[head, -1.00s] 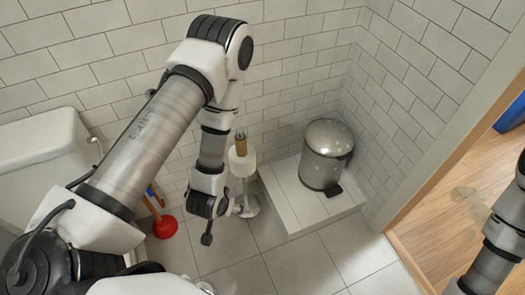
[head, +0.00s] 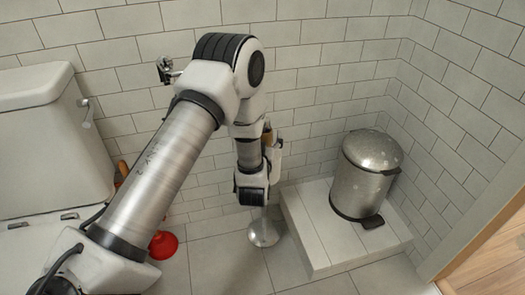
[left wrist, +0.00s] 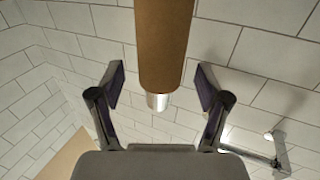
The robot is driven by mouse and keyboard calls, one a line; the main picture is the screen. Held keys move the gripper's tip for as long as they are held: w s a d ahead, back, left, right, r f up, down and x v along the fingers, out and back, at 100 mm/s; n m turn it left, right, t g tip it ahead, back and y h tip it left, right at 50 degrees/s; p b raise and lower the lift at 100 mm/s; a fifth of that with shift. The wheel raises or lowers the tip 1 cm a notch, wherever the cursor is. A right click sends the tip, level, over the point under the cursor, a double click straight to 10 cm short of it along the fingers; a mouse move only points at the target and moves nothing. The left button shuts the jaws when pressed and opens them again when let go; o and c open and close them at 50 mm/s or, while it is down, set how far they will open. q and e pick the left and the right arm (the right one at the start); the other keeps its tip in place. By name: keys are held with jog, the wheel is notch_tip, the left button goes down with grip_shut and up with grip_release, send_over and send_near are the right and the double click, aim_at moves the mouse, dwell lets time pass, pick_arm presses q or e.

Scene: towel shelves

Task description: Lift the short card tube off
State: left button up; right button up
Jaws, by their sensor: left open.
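The brown card tube (left wrist: 165,40) fills the top middle of the left wrist view, with a shiny metal post end (left wrist: 158,101) showing beyond it. My left gripper (left wrist: 159,75) is open, with one finger on each side of the tube and a visible gap on both sides. In the head view, the tube (head: 267,138) shows only as a small brown patch beside my left arm, above a white roll (head: 277,163) on a stand with a round metal base (head: 264,233). My forearm hides much of the stand. My right gripper is out of view.
A metal pedal bin (head: 362,180) stands on a tiled step (head: 310,232) right of the stand. A red plunger (head: 163,245) and the toilet (head: 50,150) are at left. A wall holder (head: 166,69) is on the tiled wall behind. Floor in front of the stand is clear.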

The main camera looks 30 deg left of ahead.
pick_arm(q)
jog(key=shift+x, duration=0.9)
jog(key=c, duration=1.2)
notch_tip(320, 180, up, 15)
jog(key=p, duration=1.2)
jog(key=shift+s+f, duration=0.1)
